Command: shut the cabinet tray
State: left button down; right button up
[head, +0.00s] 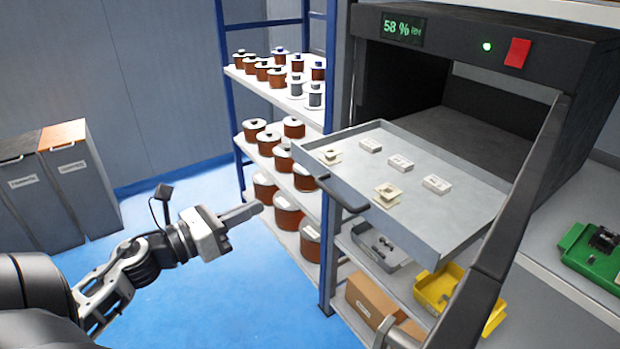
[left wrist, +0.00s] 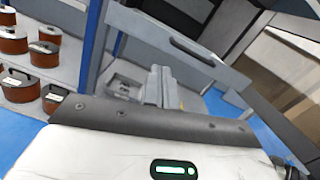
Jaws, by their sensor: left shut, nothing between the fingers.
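The cabinet tray (head: 455,205) is grey and shallow. It is pulled well out of the dark cabinet (head: 480,50), and the cabinet's inside shows behind it. The tray holds several small pale parts. Its dark bar handle (head: 345,195) is on the front wall, facing left; in the left wrist view the handle (left wrist: 193,50) is beyond my fingers. My left gripper (head: 250,211) is shut and empty, left of the handle and apart from it. Its fingers (left wrist: 157,86) also show in the left wrist view. A pale piece at the head view's bottom edge may be my right gripper (head: 384,330); its jaws are unclear.
A blue-framed shelf (head: 328,160) with several copper coils stands between my left gripper and the cabinet. Under the tray are a yellow bin (head: 437,288) and a cardboard box (head: 372,300). A green fixture (head: 592,257) is at the right. Blue floor is clear around my left gripper.

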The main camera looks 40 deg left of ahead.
pick_arm(q)
jog(key=w+d+m+p, duration=0.3)
jog(key=w, duration=1)
jog(key=shift+d+r+g+p, duration=0.3)
jog(key=shift+d+r+p, duration=0.05)
jog(key=shift+d+p, duration=0.05)
pick_arm(e)
jog(key=shift+w+d+r, duration=0.15)
jog(key=shift+d+r, duration=0.05)
jog(key=shift+r, duration=0.3)
jog(key=shift+w+d+r, duration=0.1)
jog(key=shift+d+r, duration=0.05)
jog(key=shift+r, duration=0.35)
pick_arm(q)
jog(key=shift+w, duration=0.1)
